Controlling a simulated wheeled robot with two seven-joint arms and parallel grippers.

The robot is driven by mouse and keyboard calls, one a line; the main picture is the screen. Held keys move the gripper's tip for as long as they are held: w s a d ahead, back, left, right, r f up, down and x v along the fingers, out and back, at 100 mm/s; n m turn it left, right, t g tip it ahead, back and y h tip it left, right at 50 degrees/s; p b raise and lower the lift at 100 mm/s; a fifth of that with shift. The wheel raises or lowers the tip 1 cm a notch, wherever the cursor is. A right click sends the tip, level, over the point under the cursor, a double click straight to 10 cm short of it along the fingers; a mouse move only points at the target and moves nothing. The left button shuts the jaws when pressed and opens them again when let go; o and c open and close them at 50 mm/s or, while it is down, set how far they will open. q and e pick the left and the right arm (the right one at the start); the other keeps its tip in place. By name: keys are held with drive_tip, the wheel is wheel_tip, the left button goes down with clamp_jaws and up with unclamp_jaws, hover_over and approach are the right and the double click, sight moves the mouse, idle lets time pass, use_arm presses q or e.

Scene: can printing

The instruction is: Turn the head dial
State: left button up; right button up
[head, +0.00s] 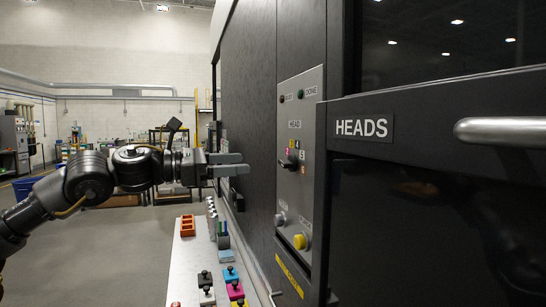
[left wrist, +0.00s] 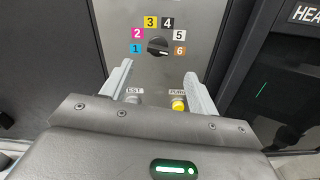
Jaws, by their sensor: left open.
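The head dial (head: 289,161) is a black knob on a grey control panel (head: 309,105), under a small HEAD label. In the left wrist view the dial (left wrist: 158,46) sits inside an arc of coloured number tiles from 1 to 6. My left gripper (head: 246,164) is open and empty, to the left of the panel and apart from it. In the left wrist view the fingers of my left gripper (left wrist: 154,78) spread below the dial, one on each side. My right gripper is not in view.
A yellow button (head: 300,242) and a grey TEST button (head: 280,220) sit low on the panel. A bench (head: 190,262) holds an orange tray (head: 187,226) and several coloured blocks with black knobs. A metal door handle (head: 500,131) juts out at right.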

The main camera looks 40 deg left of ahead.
sight(281, 162)
use_arm(q)
drive_tip(key=p+x, duration=0.5)
drive_tip(key=x, duration=0.3)
drive_tip(key=shift+w+a+r, duration=0.15)
drive_tip(key=shift+w+r, duration=0.05)
drive_tip(key=shift+w+d+f, duration=0.1)
drive_tip(key=shift+w+d, duration=0.2)
drive_tip(key=shift+w, duration=0.2)
drive_tip(key=shift+w+f, duration=0.15)
drive_tip(key=shift+w, duration=0.05)
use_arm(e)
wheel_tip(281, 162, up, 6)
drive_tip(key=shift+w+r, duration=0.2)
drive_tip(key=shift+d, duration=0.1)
use_arm(q)
drive_tip(key=shift+s, duration=0.1)
drive_tip(key=c, duration=1)
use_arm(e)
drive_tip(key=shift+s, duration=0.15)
